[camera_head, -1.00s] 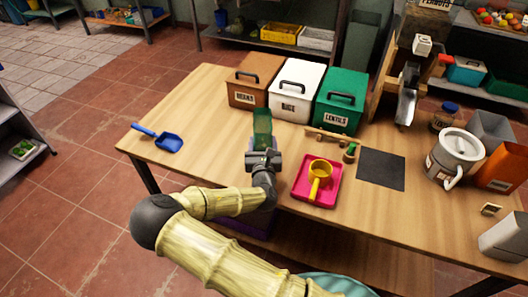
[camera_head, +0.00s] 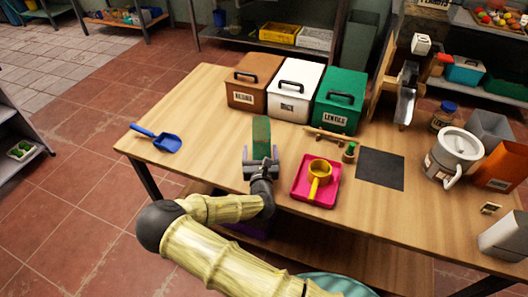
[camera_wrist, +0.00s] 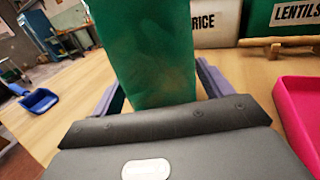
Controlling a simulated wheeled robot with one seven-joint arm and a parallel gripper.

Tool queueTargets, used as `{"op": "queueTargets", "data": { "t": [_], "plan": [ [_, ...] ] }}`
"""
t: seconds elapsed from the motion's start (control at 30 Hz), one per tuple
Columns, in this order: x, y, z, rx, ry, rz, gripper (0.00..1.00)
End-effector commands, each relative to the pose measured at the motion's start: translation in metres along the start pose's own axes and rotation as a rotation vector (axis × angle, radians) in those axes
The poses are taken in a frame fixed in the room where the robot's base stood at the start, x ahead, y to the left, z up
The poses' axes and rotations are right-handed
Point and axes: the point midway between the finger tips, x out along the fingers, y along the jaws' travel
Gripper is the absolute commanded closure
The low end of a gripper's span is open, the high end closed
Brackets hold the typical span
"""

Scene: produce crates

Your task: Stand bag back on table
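The green bag (camera_head: 261,134) stands upright on the wooden table (camera_head: 215,105), in front of the brown and white bins. Brownish contents show faintly through it. In the wrist view the bag (camera_wrist: 150,50) fills the upper middle, and its top is cut off by the frame. My gripper (camera_head: 261,161) is low at the near side of the bag. Its purple fingers stand apart on either side of the bag in the wrist view, with a narrow gap showing at the sides. The gripper is open. The bag's near lower edge is partly hidden by the gripper.
Brown (camera_head: 250,95), white (camera_head: 290,105) and green (camera_head: 338,112) lidded bins line the back. A blue dustpan (camera_head: 167,142) lies at left. The table between dustpan and bag is clear.

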Motion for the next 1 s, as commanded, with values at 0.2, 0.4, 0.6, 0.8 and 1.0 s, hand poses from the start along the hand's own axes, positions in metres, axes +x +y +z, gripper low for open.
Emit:
{"op": "queueTargets", "data": {
  "t": [0.2,0.4,0.6,0.8,1.0],
  "plan": [
    [0.002,-0.008,0.0,-0.001,0.0,-0.013,0.22],
    [-0.004,-0.009,0.001,-0.003,0.002,-0.015,0.22],
    [-0.035,-0.007,0.0,-0.004,0.002,-0.013,0.22],
    [-0.076,-0.006,0.001,-0.004,0.001,-0.011,0.22],
    [-0.109,-0.003,0.001,-0.003,0.001,-0.006,0.22]
  ]
}}
